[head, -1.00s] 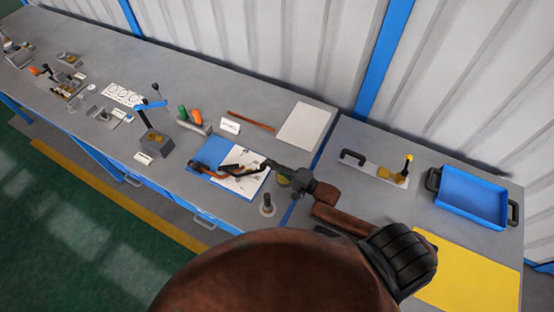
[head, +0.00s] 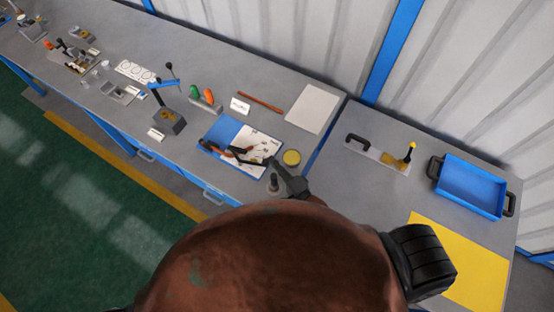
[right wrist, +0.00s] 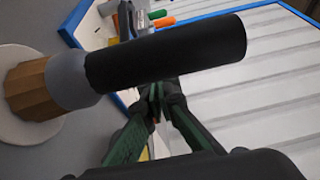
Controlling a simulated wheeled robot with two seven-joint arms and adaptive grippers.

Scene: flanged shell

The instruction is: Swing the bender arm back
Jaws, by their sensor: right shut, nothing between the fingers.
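A black upright handle (right wrist: 165,52) on a brown faceted base crosses close in front of that camera. My left gripper is not in view.
Orange-handled pliers (head: 235,153) lie on the blue-and-white board (head: 222,131). A yellow round tin (head: 291,158) stands beside my gripper. Green and orange handles (head: 203,94) stand in a holder near the bender. A blue tray (head: 472,187) and yellow mat (head: 455,265) are at right.

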